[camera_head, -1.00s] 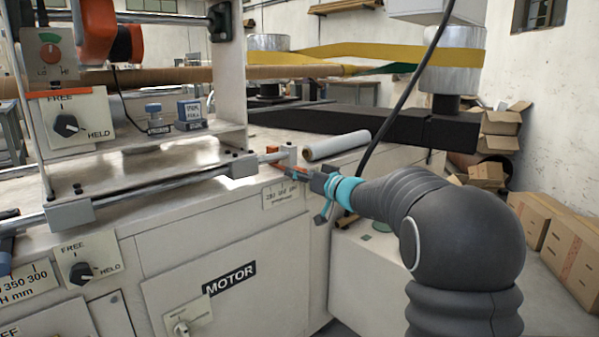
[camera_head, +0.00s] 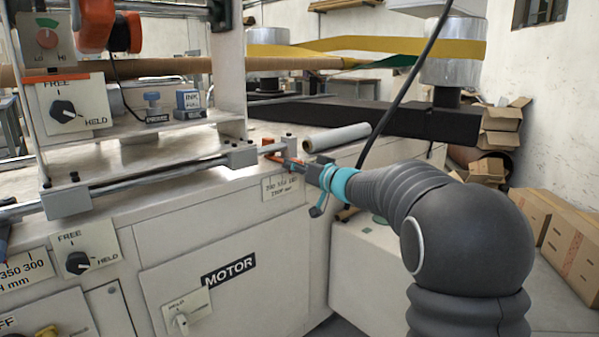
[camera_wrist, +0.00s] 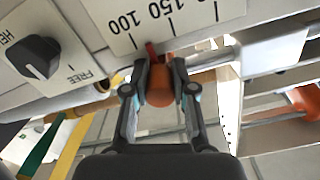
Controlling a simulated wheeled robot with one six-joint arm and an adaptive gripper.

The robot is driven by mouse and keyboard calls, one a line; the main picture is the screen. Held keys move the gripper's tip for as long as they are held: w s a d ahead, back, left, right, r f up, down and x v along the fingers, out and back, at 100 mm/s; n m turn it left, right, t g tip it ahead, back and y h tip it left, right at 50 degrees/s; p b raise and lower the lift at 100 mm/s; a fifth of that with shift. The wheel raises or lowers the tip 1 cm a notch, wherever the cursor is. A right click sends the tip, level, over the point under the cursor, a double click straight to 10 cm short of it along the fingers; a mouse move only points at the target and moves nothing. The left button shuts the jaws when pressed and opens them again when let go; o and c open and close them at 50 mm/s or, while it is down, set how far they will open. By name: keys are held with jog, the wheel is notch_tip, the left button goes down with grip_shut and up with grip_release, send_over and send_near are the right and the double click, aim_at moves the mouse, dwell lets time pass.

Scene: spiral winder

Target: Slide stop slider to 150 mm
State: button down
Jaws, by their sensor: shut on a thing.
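The orange stop slider (camera_wrist: 160,88) is between the two fingers of my gripper (camera_wrist: 160,84) in the wrist view, and the fingers are shut on it. Its red pointer (camera_wrist: 151,50) lies at the edge of the white scale plate (camera_wrist: 180,22), which shows 100 and 150. The pointer appears to lie between those two marks. In the head view my gripper (camera_head: 310,172) is at the front right corner of the machine, above the small scale plate (camera_head: 283,188). The slider is mostly hidden there.
A FREE/HELD knob (camera_wrist: 38,58) is beside the scale in the wrist view. A metal rail (camera_head: 150,180) runs along the machine's front edge. A white roll (camera_head: 336,138) lies behind my gripper. Cardboard boxes (camera_head: 560,235) stand at the right.

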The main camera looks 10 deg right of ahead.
jog(key=shift+s+a+b, duration=0.75)
jog(key=shift+a+b, duration=0.3)
jog(key=shift+b, duration=0.1)
jog(key=c, duration=0.9)
grip_release()
jog(key=shift+c, duration=0.2)
jog(key=v, duration=1.2)
